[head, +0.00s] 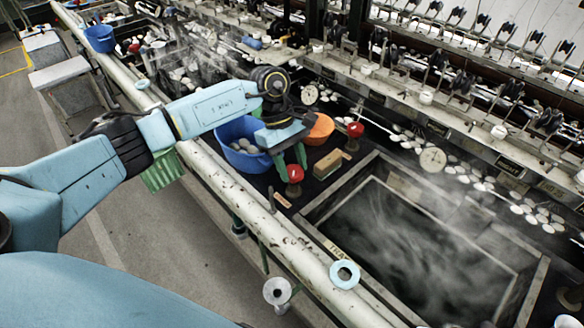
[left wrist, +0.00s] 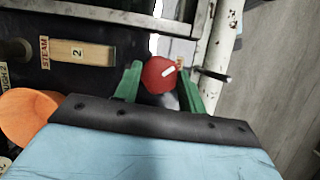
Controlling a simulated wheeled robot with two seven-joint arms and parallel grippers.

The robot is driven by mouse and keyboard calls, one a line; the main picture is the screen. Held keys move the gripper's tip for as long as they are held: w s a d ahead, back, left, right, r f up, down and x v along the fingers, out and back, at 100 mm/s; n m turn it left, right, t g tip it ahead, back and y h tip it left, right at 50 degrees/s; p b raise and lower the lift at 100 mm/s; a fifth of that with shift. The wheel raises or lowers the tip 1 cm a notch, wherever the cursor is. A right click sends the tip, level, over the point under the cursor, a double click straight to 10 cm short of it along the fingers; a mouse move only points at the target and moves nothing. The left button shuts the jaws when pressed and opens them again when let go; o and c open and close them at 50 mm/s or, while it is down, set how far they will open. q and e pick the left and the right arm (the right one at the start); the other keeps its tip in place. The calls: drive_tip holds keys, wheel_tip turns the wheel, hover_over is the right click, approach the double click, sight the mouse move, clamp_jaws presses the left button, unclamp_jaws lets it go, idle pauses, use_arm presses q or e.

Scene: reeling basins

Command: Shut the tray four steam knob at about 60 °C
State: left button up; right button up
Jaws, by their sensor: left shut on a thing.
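A red knob (head: 294,173) stands at the near edge of the bench, beside the steaming tray (head: 375,160). My left gripper (head: 290,166) is down at it, with a green finger on either side. In the left wrist view the red knob (left wrist: 158,75) sits between the green fingers of my left gripper (left wrist: 160,70), shut on it. A white mark on its top slants slightly. A second red knob (head: 355,129) stands farther back. A round dial (head: 433,159) is behind the tray; its reading is too small to tell. My right gripper is not in view.
A wooden block (head: 327,164), marked 2 beside a STEAM label in the left wrist view (left wrist: 80,54), lies near the knob. A blue bowl (head: 243,135) and an orange bowl (head: 319,129) stand close to my left gripper. A pale pipe (head: 290,250) runs along the front.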

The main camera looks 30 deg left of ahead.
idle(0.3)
use_arm(q)
drive_tip(key=o, duration=1)
drive_tip(key=shift+c, duration=0.2)
drive_tip(key=v, duration=1.3)
drive_tip(key=shift+r, duration=0.2)
drive_tip(key=shift+a, duration=0.1)
